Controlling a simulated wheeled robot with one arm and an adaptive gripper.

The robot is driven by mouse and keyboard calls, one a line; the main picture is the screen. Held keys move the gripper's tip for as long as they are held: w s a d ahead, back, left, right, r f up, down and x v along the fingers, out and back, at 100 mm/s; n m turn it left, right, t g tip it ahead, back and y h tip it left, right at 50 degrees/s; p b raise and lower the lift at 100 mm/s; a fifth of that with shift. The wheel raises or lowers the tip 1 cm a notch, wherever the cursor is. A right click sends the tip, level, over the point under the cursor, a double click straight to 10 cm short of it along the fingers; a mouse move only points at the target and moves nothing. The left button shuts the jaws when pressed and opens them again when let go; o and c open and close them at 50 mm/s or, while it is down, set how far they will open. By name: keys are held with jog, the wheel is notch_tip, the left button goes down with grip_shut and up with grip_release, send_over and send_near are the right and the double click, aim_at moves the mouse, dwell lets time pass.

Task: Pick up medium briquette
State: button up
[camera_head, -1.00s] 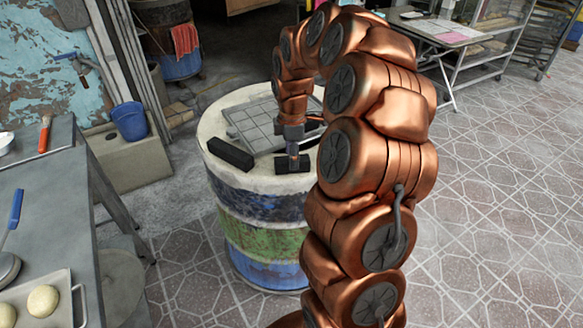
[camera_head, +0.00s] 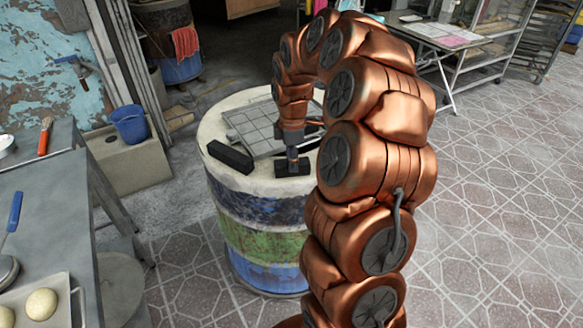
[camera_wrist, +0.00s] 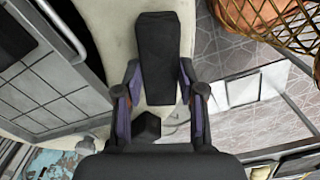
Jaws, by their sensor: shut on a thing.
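The medium briquette (camera_head: 293,168) is a black block on the pale top of the barrel oven (camera_head: 262,259), near its front edge. My gripper (camera_head: 292,156) points down at it from above. In the wrist view, the dark briquette (camera_wrist: 157,58) sits between the two fingers, and my gripper (camera_wrist: 160,92) is shut on it. I cannot tell any gap between the briquette and the barrel top. A longer black briquette (camera_head: 231,157) lies to the left on the barrel. A small dark block (camera_wrist: 147,125) shows between the fingers, lower in the wrist view.
A grey grid grate (camera_head: 250,128) lies on the barrel behind the briquettes. A metal table (camera_head: 55,205) with a tray of dough (camera_head: 62,300) stands at left. A blue bucket (camera_head: 129,123) is beyond it. The tiled floor at right is open.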

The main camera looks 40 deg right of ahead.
jog(key=shift+r+p, duration=1.2)
jog(key=shift+r, duration=2.3)
